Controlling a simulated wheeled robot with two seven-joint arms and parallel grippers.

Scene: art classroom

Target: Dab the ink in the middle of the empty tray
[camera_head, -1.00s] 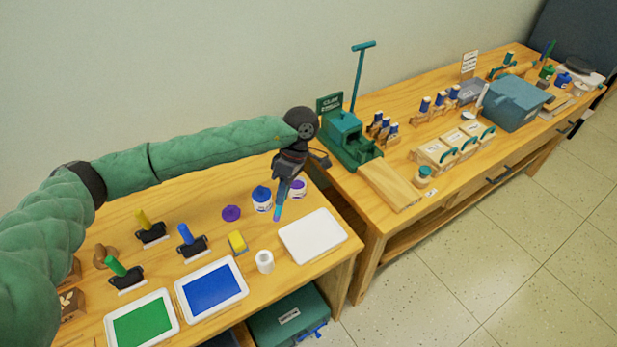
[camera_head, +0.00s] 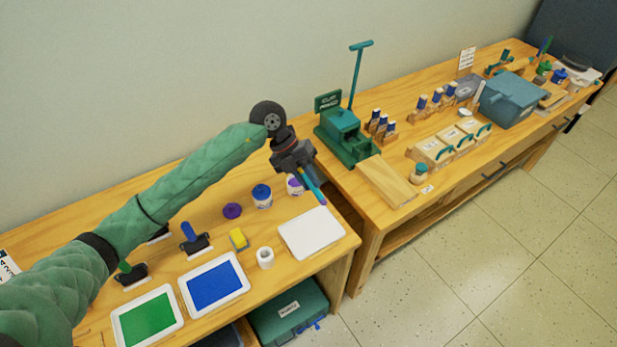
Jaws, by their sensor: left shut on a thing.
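My left gripper (camera_head: 303,170) is shut on a slim blue tool (camera_head: 313,187). The tool slants down to the right, with its tip above the far right part of the empty white tray (camera_head: 312,236) and seemingly clear of it. I cannot tell whether ink is on the tip. The tray is bare and lies at the table's right end. A white ink jar with a purple label (camera_head: 295,187) stands behind the tray, partly hidden by the gripper. A purple lid (camera_head: 232,210) lies on the table to its left. My right gripper is not in view.
A blue-capped jar (camera_head: 262,196), a white cup (camera_head: 265,257) and a yellow sponge (camera_head: 238,239) stand left of the tray. Blue (camera_head: 212,285) and green (camera_head: 148,320) ink trays lie further left, with rollers behind. A second table (camera_head: 385,220) stands close to the right.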

